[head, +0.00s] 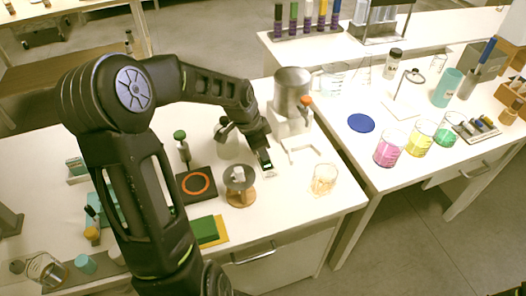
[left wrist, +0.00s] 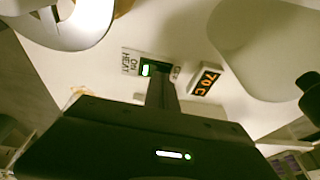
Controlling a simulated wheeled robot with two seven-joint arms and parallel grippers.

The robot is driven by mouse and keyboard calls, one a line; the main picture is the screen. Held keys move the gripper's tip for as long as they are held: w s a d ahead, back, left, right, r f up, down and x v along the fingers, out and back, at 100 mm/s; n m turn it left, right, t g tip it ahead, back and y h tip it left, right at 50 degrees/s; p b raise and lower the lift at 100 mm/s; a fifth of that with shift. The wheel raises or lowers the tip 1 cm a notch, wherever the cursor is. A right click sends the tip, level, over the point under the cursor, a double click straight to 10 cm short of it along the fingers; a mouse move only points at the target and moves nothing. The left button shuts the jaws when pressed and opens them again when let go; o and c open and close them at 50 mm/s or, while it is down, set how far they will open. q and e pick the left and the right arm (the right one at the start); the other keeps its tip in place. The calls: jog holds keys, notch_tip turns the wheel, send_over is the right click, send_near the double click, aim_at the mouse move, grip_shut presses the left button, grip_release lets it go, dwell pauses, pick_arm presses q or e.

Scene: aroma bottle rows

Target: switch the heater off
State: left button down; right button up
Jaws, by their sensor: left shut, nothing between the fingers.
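The heater switch (left wrist: 147,70) shows in the left wrist view as a small panel with a green-lit part, beside a label reading "ON" and "HEAT". Another small label sits on its other side, partly hidden by my finger. A small display (left wrist: 206,82) reads about 70 C in orange. In the head view the switch panel (head: 268,172) lies on the left table. My left gripper (head: 264,159) is shut and empty, pointing down right over the panel. Its fingers (left wrist: 161,92) cover part of the switch; I cannot tell whether they touch it. My right gripper is not in view.
A metal canister on a white stand (head: 292,88) is just behind and right of the gripper. Clear table lies by the front right corner.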

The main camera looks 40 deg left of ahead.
pick_arm(q)
jog(key=shift+w+a+f+p, duration=0.1)
jog(key=shift+p, duration=0.5)
jog(key=shift+f, duration=0.1)
jog(key=shift+s+d, duration=0.5)
jog(key=shift+d, duration=0.15)
jog(key=shift+r+h, duration=0.25)
jog(key=shift+h, duration=0.05)
